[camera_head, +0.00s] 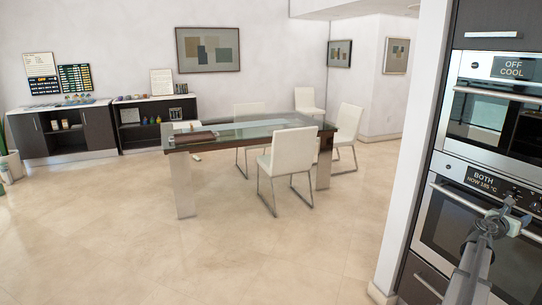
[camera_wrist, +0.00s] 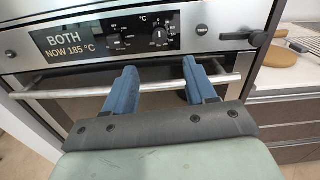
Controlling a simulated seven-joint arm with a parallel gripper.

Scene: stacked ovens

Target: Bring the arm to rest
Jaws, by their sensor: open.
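My gripper (camera_wrist: 158,72) is open, with its two blue fingers spread in front of the lower oven (camera_wrist: 65,110). Nothing shows between the fingers. The lower oven's handle bar (camera_wrist: 70,92) runs across behind the fingers; I cannot tell whether they touch it. In the head view my gripper (camera_head: 508,213) is at the right edge, in front of the lower oven (camera_head: 449,224), near its control panel. The lower oven's display (camera_wrist: 77,43) reads BOTH, NOW 185 °C. Its door looks shut.
The upper oven (camera_head: 472,115) reads OFF, COOL. A counter (camera_wrist: 294,75) with a round wooden board (camera_wrist: 284,57) is right of the ovens. A glass table (camera_head: 245,130) with white chairs (camera_head: 292,152) stands across the room. The floor (camera_head: 270,250) between is clear.

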